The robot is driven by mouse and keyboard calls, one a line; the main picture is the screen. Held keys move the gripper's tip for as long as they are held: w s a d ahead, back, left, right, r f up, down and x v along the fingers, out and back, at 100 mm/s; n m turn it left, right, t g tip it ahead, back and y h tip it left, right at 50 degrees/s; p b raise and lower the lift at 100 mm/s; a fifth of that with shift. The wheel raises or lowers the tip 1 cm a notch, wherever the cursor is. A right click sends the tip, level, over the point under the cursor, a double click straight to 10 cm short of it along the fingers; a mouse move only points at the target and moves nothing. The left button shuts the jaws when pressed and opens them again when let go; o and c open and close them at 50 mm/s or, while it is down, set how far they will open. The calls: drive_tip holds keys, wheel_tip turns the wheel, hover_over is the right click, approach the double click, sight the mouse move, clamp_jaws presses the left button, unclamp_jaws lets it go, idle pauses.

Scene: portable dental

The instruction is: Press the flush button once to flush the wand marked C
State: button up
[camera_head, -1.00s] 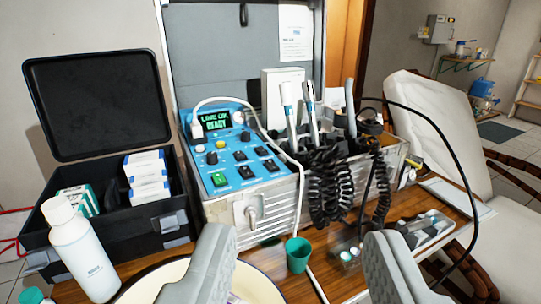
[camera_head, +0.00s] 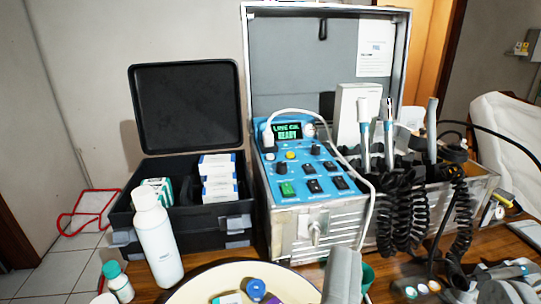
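Several wands (camera_head: 389,122) stand upright in the holder right of the panel, with black coiled hoses; no letter C is legible. My gripper (camera_head: 418,285) is open and empty at the bottom edge, below and right of the panel, touching none of its controls.
A white tube (camera_head: 371,200) hangs over the panel's right side. A white bottle (camera_head: 156,240) and an open black box (camera_head: 180,226) stand left. A cream basin (camera_head: 190,290) is in front. A green cup (camera_head: 367,275) is partly hidden behind my left finger.

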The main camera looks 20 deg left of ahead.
clamp_jaws()
idle(1.5)
